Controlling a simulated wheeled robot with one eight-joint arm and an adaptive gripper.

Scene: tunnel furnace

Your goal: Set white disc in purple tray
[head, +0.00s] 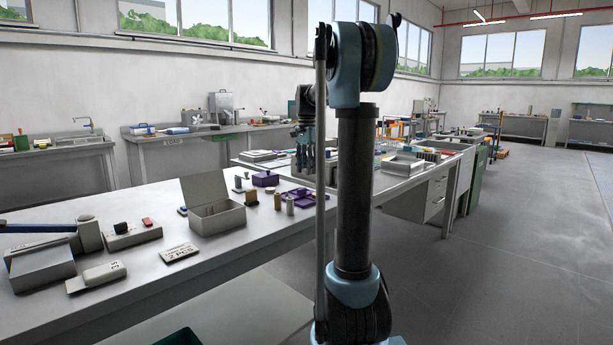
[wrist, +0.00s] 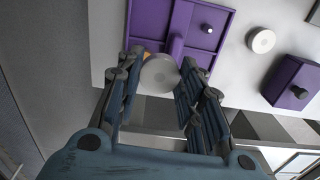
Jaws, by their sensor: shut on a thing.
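A white disc (wrist: 159,75) sits between the fingers of my gripper (wrist: 160,64) in the wrist view, and the gripper is shut on it. The purple tray (wrist: 207,38) lies beyond the fingertips at the top of the wrist view, with dividing walls and a small white-topped peg in it. The held disc overlaps the tray's near edge in that view; its height above it is hard to judge. In the head view my gripper (head: 304,160) hangs above the bench, near the purple tray (head: 300,192), which my arm partly hides. The disc cannot be made out there.
Another round white piece (wrist: 261,40) and a purple box with a knob (wrist: 295,84) stand right of the tray. In the head view, an open grey box (head: 218,219) and small cylinders (head: 277,201) stand nearby. A small orange thing (wrist: 146,55) shows beside the disc.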

